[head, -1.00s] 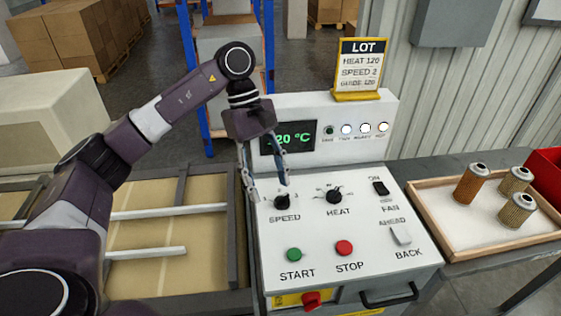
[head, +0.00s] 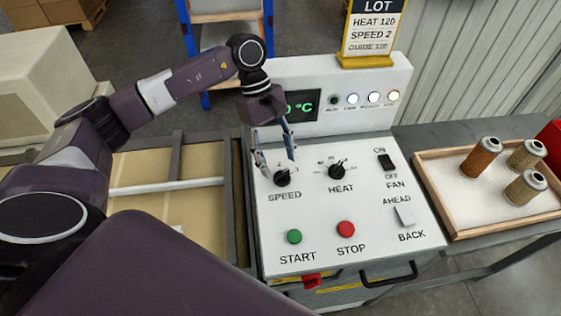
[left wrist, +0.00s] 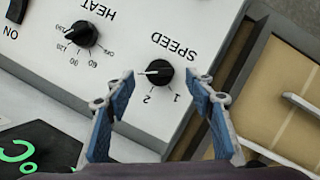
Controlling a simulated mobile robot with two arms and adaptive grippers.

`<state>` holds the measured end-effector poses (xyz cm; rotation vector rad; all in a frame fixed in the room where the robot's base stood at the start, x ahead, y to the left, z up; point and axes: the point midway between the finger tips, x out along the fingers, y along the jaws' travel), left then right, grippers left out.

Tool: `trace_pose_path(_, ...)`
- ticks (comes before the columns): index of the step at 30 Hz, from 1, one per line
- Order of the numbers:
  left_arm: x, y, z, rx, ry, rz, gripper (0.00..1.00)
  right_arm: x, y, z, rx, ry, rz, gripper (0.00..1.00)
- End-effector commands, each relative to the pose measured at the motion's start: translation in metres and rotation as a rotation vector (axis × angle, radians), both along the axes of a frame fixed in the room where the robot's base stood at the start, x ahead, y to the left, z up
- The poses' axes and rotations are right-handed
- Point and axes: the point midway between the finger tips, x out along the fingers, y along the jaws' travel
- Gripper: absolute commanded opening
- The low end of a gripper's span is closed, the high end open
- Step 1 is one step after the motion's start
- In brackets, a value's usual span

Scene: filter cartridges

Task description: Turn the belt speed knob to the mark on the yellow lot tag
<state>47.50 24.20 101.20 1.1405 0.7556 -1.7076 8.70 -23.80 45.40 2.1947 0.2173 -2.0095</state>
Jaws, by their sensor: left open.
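The black SPEED knob (head: 282,179) is on the white control panel, left of the HEAT knob. In the left wrist view, upside down, the SPEED knob (left wrist: 159,72) has its white pointer towards the picture's left, off the 2 and farther from the 1. The yellow lot tag (head: 374,35) stands on top of the console and reads HEAT 120, SPEED 2 and a third line. My left gripper (head: 277,163) is open just above the SPEED knob. In the wrist view its blue fingers (left wrist: 165,84) are on either side of the knob, apart from it. My right gripper is out of view.
The HEAT knob (head: 337,171) is close on the right. The FAN switch (head: 386,161), green START button (head: 294,236) and red STOP button (head: 346,229) share the panel. A wooden tray (head: 452,232) with filter cartridges (head: 481,157) is at right.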

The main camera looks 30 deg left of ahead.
Motion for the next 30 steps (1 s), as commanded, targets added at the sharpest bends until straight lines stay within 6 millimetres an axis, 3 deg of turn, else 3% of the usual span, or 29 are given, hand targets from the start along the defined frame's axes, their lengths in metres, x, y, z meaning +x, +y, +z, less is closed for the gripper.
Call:
trace_pose_path(7,-0.005,-0.01,-0.025,-0.001,0.001,0.0,0.5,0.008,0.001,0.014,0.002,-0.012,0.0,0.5)
trace_pose_path(17,-0.005,-0.011,-0.031,0.001,0.0,0.0,0.5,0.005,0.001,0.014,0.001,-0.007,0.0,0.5)
trace_pose_path(28,-0.005,-0.011,-0.03,0.001,0.0,0.0,0.11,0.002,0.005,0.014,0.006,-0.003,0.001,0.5)
trace_pose_path(30,-0.005,-0.011,-0.03,0.001,0.0,0.0,0.09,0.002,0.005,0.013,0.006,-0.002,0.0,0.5)
